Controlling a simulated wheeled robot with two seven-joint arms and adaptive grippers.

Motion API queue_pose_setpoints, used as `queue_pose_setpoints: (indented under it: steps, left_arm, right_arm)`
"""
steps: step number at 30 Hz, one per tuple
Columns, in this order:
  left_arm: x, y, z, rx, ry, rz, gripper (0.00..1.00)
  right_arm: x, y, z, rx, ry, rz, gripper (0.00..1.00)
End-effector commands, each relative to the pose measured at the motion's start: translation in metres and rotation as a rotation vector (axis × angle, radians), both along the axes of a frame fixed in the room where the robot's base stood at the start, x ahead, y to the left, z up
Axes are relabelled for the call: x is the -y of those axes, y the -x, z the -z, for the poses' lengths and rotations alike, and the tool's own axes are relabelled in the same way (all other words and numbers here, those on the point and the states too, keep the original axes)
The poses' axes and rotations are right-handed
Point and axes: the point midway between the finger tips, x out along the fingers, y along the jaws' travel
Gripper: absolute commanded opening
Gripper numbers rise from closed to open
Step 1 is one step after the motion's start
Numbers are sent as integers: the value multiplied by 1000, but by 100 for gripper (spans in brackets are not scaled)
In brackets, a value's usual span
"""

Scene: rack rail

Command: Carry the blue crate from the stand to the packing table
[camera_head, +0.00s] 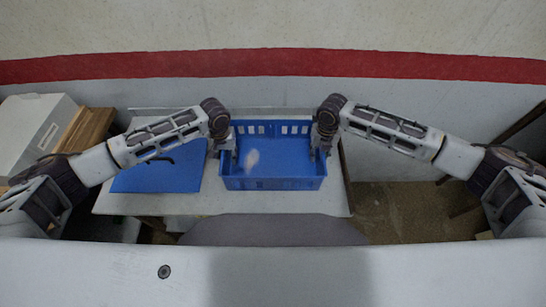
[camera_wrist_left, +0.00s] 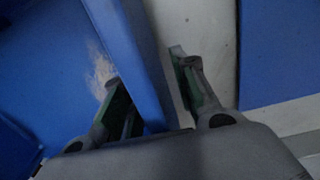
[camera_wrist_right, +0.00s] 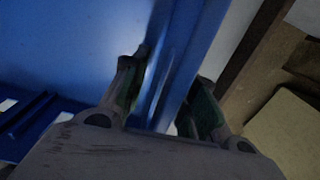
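The blue crate (camera_head: 270,184) sits upright on a white-topped table (camera_head: 140,204), and a pale scuff shows on its inner floor. I see nothing inside it. My left gripper (camera_head: 226,148) is at the crate's left wall; in the left wrist view its fingers (camera_wrist_left: 155,90) stand on either side of the wall (camera_wrist_left: 128,55), apart, with a small gap. My right gripper (camera_head: 322,148) is at the right wall; in the right wrist view its fingers (camera_wrist_right: 168,95) straddle that wall (camera_wrist_right: 183,60), also with a gap.
A flat blue panel (camera_head: 158,178) with a dark curved mark lies on the table left of the crate. A white box (camera_head: 35,125) and brown wooden boxes (camera_head: 88,130) stand further left. A wall with a red stripe (camera_head: 270,63) is behind. Brown floor (camera_head: 400,208) shows right of the table.

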Motion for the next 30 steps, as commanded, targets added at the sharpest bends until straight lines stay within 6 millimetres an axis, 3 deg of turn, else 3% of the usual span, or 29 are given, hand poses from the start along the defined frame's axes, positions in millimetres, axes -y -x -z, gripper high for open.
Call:
queue_pose_setpoints:
  steps: [11,18,30]
  left_arm:
    - [0,0,3,1,0,0,29]
    - [0,0,3,1,0,0,0]
    - [0,0,3,1,-1,-1,0]
  right_arm:
    - [0,0,3,0,0,0,29]
    - [0,0,3,1,0,0,0]
    - [0,0,3,1,0,0,0]
